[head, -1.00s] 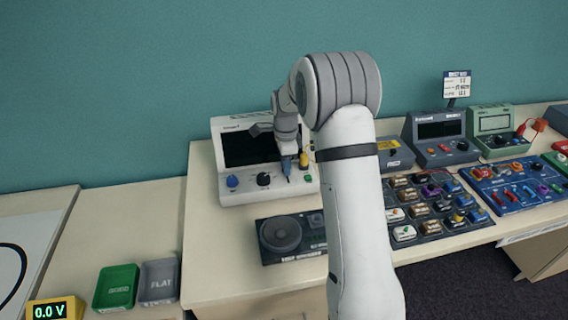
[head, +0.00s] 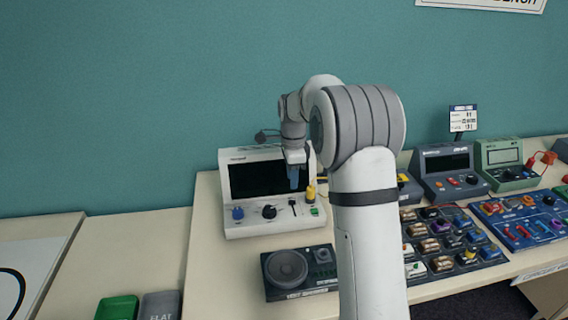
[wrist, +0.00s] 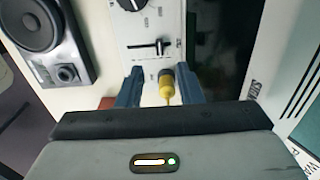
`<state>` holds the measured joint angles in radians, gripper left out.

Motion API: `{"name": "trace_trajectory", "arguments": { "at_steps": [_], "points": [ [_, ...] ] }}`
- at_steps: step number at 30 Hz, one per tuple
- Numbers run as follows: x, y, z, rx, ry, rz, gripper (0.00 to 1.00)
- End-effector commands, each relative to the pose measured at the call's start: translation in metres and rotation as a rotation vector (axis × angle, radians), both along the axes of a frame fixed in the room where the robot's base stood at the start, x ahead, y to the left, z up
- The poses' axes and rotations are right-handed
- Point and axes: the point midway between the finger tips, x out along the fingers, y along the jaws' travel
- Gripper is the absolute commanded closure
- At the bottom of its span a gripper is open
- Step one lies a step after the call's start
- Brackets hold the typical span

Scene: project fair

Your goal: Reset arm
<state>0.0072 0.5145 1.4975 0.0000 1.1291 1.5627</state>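My gripper (head: 295,178) hangs in front of the dark screen of a white bench instrument (head: 277,221), above its knobs. In the wrist view its two blue fingers (wrist: 160,88) stand apart, so it is open. A yellow plug (head: 310,192) sits at the instrument's right side. It shows between the fingers in the wrist view (wrist: 166,84), beyond them, with no finger visibly touching it. My arm covers the instrument's right edge and part of the bench.
A black unit with a round dial (head: 287,268) lies in front of the instrument. A tray of several small parts (head: 455,240), a blue board (head: 522,222) and grey and green meters (head: 448,170) stand to the right. Green (head: 118,308) and grey (head: 161,305) bins sit at lower left.

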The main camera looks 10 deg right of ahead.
Motion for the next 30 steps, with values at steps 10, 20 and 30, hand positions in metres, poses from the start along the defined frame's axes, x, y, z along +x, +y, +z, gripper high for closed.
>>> {"name": "trace_trajectory", "arguments": {
  "at_steps": [10, 20, 30],
  "points": [
    [-0.089, 0.001, 0.058, -0.017, -0.074, 0.422, 0.67],
    [-0.218, 0.002, 0.083, -0.086, -0.155, 0.99, 0.67],
    [-0.323, 0.003, 0.062, -0.185, -0.2, 1.467, 0.67]
  ]
}}
